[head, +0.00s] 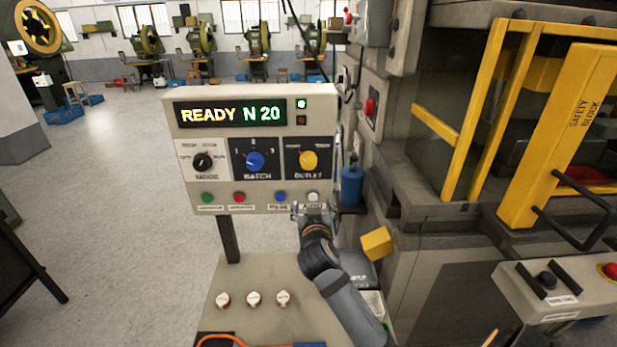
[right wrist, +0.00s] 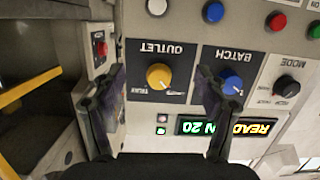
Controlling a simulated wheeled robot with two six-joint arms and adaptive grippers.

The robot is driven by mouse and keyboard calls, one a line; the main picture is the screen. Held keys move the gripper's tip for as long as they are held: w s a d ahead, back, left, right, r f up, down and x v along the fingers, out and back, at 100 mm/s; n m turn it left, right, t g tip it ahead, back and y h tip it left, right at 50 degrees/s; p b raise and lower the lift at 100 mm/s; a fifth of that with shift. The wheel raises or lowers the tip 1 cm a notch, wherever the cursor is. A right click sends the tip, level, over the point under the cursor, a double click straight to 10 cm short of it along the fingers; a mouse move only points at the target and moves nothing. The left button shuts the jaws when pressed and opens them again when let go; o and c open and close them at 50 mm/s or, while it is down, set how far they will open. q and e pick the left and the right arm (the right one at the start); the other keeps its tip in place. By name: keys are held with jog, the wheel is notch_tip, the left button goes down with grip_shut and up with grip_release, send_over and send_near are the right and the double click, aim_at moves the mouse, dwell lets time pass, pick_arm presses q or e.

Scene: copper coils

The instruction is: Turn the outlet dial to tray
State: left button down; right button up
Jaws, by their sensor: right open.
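The outlet dial (head: 308,160) is a yellow round knob on a black plate, at the right of the control panel (head: 180,202). Small labels sit above it, too small to read surely, and I cannot tell its pointer direction. My right gripper (head: 314,209) is at the panel's lower edge, below the dial in the head view. In the right wrist view, which is upside down, the outlet dial (right wrist: 160,77) appears between the spread fingers of the right gripper (right wrist: 162,82), with nothing gripped. My left gripper is not in view.
The blue batch dial (head: 255,161) and black mode dial (head: 203,162) are left of the outlet dial. Several buttons line the panel's bottom, including a white one (head: 313,197). The display (head: 230,114) reads READY N 20. A blue bottle (head: 352,186) and press guard (head: 490,110) stand right.

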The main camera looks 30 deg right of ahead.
jog(key=t+h, duration=0.1)
jog(key=t, duration=0.1)
send_near(309, 162)
jog(key=m, duration=0.1)
jog(key=p+x, duration=0.4)
jog(key=x, duration=0.4)
jog(key=shift+w, duration=0.15)
jog(key=shift+w+d, duration=0.25)
jog(key=shift+w, duration=0.15)
jog(key=shift+c, duration=0.2)
